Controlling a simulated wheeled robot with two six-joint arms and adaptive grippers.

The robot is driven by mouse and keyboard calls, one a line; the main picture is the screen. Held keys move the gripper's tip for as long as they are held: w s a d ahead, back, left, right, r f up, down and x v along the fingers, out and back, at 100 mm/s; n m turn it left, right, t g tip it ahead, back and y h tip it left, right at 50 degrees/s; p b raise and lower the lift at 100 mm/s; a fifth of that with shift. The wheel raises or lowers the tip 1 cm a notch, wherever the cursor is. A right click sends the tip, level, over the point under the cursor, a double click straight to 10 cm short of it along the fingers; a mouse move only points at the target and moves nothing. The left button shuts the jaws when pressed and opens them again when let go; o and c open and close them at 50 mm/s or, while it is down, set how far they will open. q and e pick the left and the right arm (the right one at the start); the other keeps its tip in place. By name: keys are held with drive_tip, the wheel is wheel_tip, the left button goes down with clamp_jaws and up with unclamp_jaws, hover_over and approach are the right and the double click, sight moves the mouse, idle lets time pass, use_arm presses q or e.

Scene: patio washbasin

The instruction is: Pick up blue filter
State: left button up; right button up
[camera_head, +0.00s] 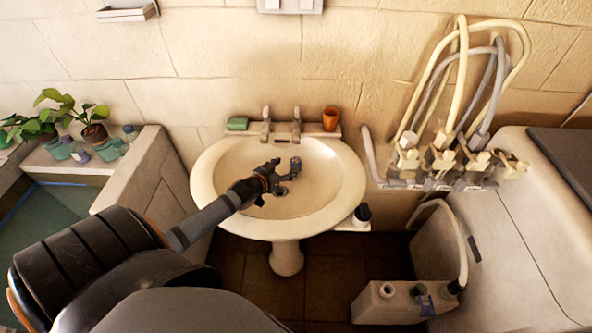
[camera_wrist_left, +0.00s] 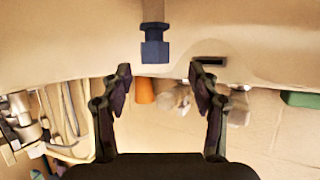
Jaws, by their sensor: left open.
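The blue filter (camera_wrist_left: 153,46) shows dark blue in the left wrist view, with a squarish head and a narrower stem. It is in the washbasin (camera_head: 345,195), and in the head view it appears as a small dark bluish piece (camera_head: 296,164) just past my left gripper (camera_head: 277,180). My left gripper is open and empty over the basin. In the wrist view, its two fingers (camera_wrist_left: 160,74) stand apart, with the filter ahead of the gap and clear of both. My right gripper is not in view.
Taps (camera_head: 296,126), a green soap (camera_head: 238,123) and an orange cup (camera_head: 331,118) line the basin's back edge. A dark bottle (camera_head: 362,213) stands at its right. Hoses and valves (camera_head: 440,158) are on the wall. A white canister (camera_head: 390,303) with a blue part is on the floor.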

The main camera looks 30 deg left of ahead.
sight(293, 164)
use_arm(q)
drive_tip(key=x, duration=0.1)
drive_tip(key=b+x, duration=0.1)
drive_tip(key=x, duration=0.3)
drive_tip(key=shift+d+f+b, duration=0.3)
drive_tip(key=shift+d+b, duration=0.05)
drive_tip(key=shift+s, duration=0.1)
drive_tip(key=shift+s+r, duration=0.1)
drive_tip(key=shift+c, duration=0.4)
drive_tip(key=shift+c, duration=1)
drive_tip(key=c, duration=1)
drive_tip(key=shift+o, duration=0.2)
drive_tip(key=shift+r, duration=0.1)
